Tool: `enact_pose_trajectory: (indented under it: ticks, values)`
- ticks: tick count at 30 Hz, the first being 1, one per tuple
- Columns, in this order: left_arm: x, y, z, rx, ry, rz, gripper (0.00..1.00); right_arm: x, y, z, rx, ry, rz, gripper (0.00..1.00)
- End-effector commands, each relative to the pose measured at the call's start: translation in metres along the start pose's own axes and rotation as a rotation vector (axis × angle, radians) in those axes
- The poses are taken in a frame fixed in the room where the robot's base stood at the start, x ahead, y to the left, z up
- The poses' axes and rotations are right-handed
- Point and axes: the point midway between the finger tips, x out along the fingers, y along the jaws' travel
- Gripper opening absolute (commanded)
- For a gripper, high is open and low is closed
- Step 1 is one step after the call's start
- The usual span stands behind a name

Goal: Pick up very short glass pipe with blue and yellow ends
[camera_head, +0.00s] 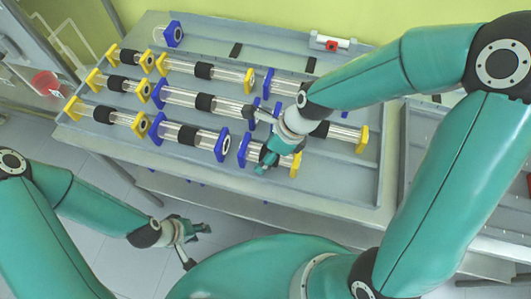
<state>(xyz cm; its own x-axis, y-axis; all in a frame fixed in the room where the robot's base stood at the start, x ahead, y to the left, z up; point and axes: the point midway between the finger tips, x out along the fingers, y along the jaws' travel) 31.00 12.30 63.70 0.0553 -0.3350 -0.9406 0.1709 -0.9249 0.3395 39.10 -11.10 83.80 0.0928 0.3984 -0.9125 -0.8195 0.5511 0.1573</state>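A very short glass pipe (267,146) lies on the grey tray, with a blue end at its left and a yellow end (296,165) at its right. My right gripper (258,142) is over this pipe and hides part of its middle. Its fingers look spread, one towards the back and one towards the front; I cannot tell if they touch the pipe. My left gripper (198,246) hangs low in front of the table, away from the pipes, and looks open and empty.
Several longer glass pipes with black middles and blue or yellow ends (204,71) lie in rows on the tray (320,190), close to my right gripper. A blue-ended piece (173,34) and a white item with a red part (329,43) are at the back. The tray's front right is clear.

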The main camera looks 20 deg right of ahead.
Motion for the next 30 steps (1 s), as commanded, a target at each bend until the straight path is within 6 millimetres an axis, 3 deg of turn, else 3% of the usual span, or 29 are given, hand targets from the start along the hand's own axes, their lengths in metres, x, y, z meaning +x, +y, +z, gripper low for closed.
enact_pose_trajectory:
  ticks: [1,10,22,30]
  values:
    - [0.000,0.000,0.000,0.000,0.000,0.000,0.40,0.000,0.000,0.000,0.000,0.000,0.000,0.53]
    - [0.000,0.000,0.000,0.000,0.000,0.000,0.40,0.000,0.000,0.000,0.000,0.000,-0.001,0.05]
    - [-0.002,0.001,0.000,0.000,0.000,0.000,0.40,-0.007,0.000,0.003,0.000,-0.003,-0.003,0.04]
    - [-0.009,0.003,0.000,0.000,0.000,0.000,0.40,-0.040,0.005,0.018,-0.003,-0.005,-0.005,0.04]
